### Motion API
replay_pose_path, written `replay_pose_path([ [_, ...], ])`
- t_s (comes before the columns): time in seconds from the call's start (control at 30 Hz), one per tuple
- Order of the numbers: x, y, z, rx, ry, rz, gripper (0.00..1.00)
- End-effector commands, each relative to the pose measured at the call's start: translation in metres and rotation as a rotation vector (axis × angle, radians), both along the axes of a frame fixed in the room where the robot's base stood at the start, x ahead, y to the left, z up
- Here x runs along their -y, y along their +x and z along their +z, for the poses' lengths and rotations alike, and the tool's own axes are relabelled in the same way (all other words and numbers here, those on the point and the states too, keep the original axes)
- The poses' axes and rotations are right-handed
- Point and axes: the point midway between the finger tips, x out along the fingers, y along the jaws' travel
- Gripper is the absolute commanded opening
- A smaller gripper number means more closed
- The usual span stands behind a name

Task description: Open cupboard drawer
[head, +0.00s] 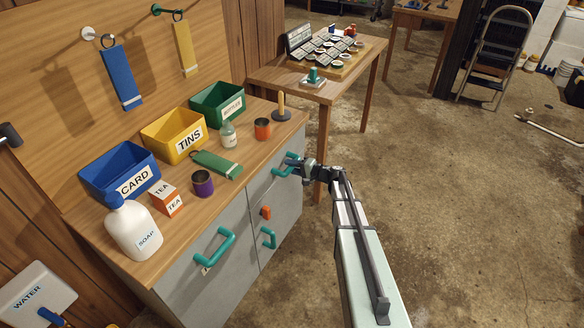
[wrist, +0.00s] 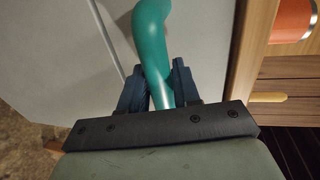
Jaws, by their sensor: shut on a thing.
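The cupboard (head: 287,215) is a grey-fronted unit under a wooden top. A teal handle (head: 281,171) sits high on its right part, just below the top's edge; it also shows in the wrist view (wrist: 151,35). My gripper (head: 297,163) is shut on this handle. In the wrist view the dark blue fingers (wrist: 156,88) lie on both sides of the teal bar. The panel behind the handle looks closed or nearly so; I cannot tell if there is a gap.
Other teal handles sit at the left (head: 214,248) and lower right (head: 268,238), with an orange catch (head: 266,212) between.

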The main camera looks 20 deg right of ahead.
Motion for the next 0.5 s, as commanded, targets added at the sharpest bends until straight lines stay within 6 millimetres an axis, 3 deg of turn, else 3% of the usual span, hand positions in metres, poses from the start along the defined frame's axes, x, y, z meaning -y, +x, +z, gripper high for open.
replay_pose_path([
  [0.1,0.0001,-0.0001,0.0,0.0,0.0,0.0,0.0],
  [0.5,0.002,-0.002,0.0001,0.0,0.0,-0.001,0.0],
])
